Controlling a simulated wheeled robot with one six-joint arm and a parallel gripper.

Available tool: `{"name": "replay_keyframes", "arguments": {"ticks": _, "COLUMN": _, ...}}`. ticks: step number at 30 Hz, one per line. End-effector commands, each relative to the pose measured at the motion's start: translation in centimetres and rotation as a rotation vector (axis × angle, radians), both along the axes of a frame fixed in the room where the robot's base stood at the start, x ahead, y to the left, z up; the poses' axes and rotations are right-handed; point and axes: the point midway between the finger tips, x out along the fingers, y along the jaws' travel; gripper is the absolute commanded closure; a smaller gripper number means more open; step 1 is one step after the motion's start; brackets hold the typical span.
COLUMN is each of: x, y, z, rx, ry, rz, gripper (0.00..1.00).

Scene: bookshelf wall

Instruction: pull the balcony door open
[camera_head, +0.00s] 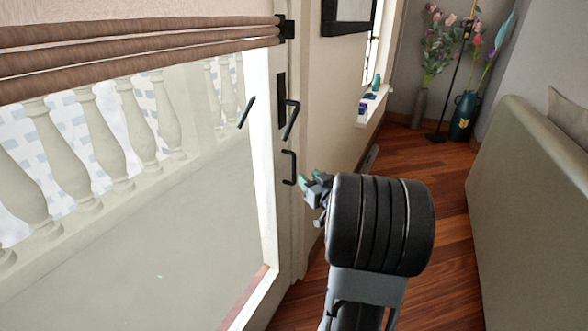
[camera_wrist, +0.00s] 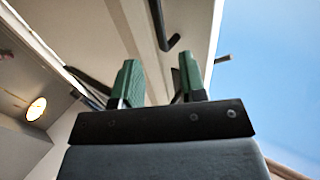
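The balcony door (camera_head: 264,180) is a large glass panel with a white frame on the left of the head view. A black lever handle (camera_head: 291,118) sits on its edge. Below it is a black C-shaped pull handle (camera_head: 294,168). My gripper (camera_head: 311,181) is just right of and slightly below the pull handle, with a small gap seen. In the wrist view my gripper (camera_wrist: 160,78) has two green-tipped fingers apart with nothing between them. A black bent handle (camera_wrist: 158,20) shows beyond and above the fingertips. My arm hides part of the gripper in the head view.
A rolled brown blind (camera_head: 140,45) hangs across the top of the glass. Vases with flowers (camera_head: 463,115) stand at the back.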

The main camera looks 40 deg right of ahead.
Motion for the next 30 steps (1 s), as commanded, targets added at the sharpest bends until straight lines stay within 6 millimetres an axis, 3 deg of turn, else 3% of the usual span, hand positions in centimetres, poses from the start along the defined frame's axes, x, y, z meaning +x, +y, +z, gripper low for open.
{"name": "replay_keyframes", "arguments": {"ticks": 6, "x": 4.4, "y": -0.3, "z": -0.3, "rx": 0.001, "ry": -0.001, "rz": 0.003, "gripper": 0.61}}
{"name": "replay_keyframes", "arguments": {"ticks": 15, "x": 8.3, "y": -0.7, "z": -0.1, "rx": -0.001, "ry": 0.001, "rz": 0.000, "gripper": 0.61}}
{"name": "replay_keyframes", "arguments": {"ticks": 30, "x": 9.5, "y": -0.9, "z": 0.0, "rx": 0.000, "ry": 0.001, "rz": -0.002, "gripper": 0.61}}
